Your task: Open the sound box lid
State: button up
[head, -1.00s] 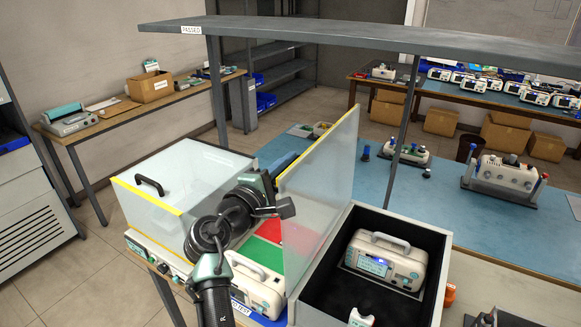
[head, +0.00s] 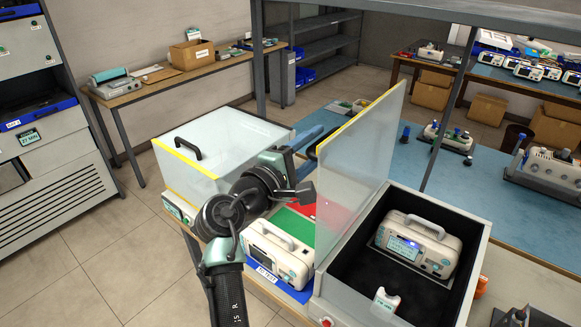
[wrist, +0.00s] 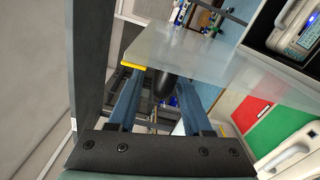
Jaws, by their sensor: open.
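The sound box (head: 478,232) stands at the right, black-lined, with a pale monitor (head: 418,243) and a small white item (head: 385,300) inside. Its clear lid (head: 355,170) with a yellow edge stands upright at the box's left side. My gripper (head: 308,152) is on the left, outer side of the lid, partly hidden by my arm. In the wrist view its blue fingers (wrist: 156,100) are apart. A dark bar, apparently the lid's handle (wrist: 163,84), shows between them beside the lid (wrist: 205,62). Whether the fingers touch it I cannot tell.
A second clear box (head: 225,145) with a black handle stands left, closed. Another monitor (head: 275,255) sits by a green and red mat (head: 292,226) between the boxes. A grey shelf post (head: 257,60) rises behind. Floor at lower left is clear.

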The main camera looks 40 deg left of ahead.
jog(key=s+b, duration=0.1)
jog(key=s, duration=0.7)
jog(key=shift+s+b, duration=0.25)
jog(key=shift+b, duration=0.15)
